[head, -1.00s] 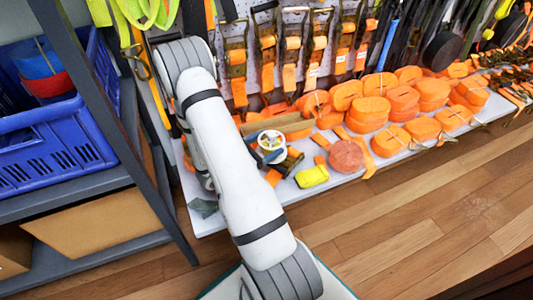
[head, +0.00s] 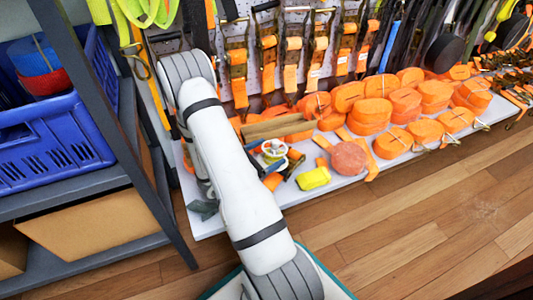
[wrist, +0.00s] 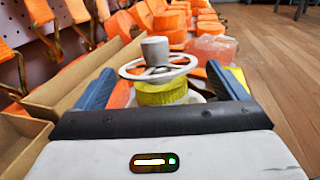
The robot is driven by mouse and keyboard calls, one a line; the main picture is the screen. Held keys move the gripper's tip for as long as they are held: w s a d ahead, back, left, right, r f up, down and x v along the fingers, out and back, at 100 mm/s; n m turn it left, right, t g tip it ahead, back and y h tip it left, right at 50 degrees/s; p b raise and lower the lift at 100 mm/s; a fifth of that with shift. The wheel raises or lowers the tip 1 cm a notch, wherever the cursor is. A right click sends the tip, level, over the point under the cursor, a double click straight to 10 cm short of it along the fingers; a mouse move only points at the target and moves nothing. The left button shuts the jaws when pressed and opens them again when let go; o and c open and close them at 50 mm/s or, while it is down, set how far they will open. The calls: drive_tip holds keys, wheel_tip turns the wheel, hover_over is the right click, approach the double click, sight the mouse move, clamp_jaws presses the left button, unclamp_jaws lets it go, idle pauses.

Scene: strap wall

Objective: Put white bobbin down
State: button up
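The white bobbin (head: 272,149) shows in the head view low over the near left part of the white shelf board (head: 404,157). In the wrist view the bobbin (wrist: 158,68) stands upright, with a spoked white flange, a grey hub on top and a yellow winding below. My gripper (wrist: 162,80) has its two blue fingers spread on either side of it. Gaps show between the fingers and the winding, so the gripper looks open around the bobbin. The bobbin's underside is hidden, so its contact with the board does not show.
A cardboard tray (wrist: 95,75) lies close on the left in the wrist view. A yellow strap bundle (head: 313,178) and a reddish round roll (head: 348,158) lie to the right of the bobbin. Orange strap rolls (head: 369,112) crowd behind. A blue crate (head: 50,145) stands at left.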

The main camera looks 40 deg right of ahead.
drive_tip(key=shift+o, duration=0.7)
drive_tip(key=shift+r, duration=0.15)
drive_tip(key=shift+r+p, duration=0.35)
drive_tip(key=shift+r, duration=0.05)
drive_tip(key=a+p, duration=0.3)
drive_tip(key=a, duration=0.4)
drive_tip(key=s+a+r+m+g+y, duration=0.3)
drive_tip(key=s+r+m+y, duration=0.1)
drive_tip(key=r+m+y, duration=0.15)
drive_tip(key=s+a+r+m+g+y, duration=0.2)
drive_tip(key=s+a+r+m+y, duration=0.25)
drive_tip(key=r, duration=0.25)
drive_tip(key=s+a+r+m+t+y, duration=0.2)
drive_tip(key=a+r+m+t+y, duration=0.5)
drive_tip(key=a, duration=0.6)
wheel_tip(320, 180, up, 2)
drive_tip(key=shift+s+r+y, duration=0.1)
drive_tip(key=shift+s+y, duration=0.2)
drive_tip(key=shift+y, duration=0.2)
